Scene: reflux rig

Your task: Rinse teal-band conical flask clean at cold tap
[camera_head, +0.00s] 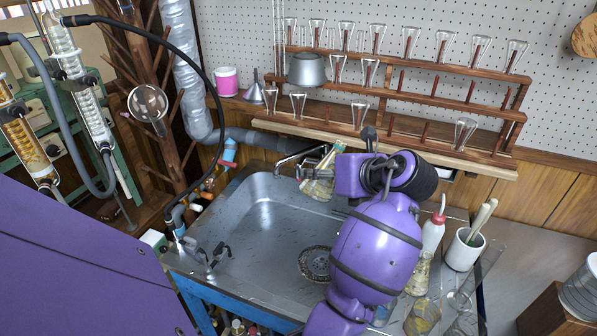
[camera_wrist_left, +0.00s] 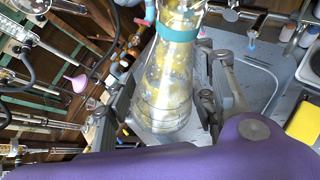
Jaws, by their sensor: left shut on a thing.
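The teal-band conical flask (camera_wrist_left: 168,80) fills the middle of the left wrist view, with yellow residue on its glass and a teal band near its neck. My left gripper (camera_wrist_left: 160,112) is shut on it, one finger on each side. In the head view the flask (camera_head: 318,186) is tilted over the sink's back edge, partly behind my purple arm. A metal tap (camera_head: 292,158) stands right beside it at the back of the sink; another tap (camera_head: 216,256) is at the front left. Which is cold, I cannot tell. No running water shows. My right gripper is out of view.
The steel sink (camera_head: 262,225) is empty around its drain (camera_head: 315,262). A wash bottle (camera_head: 433,232), a white pot (camera_head: 463,250) and glassware crowd its right side. A wooden rack (camera_head: 420,128) of flasks stands behind. A yellow sponge (camera_wrist_left: 304,121) shows in the left wrist view.

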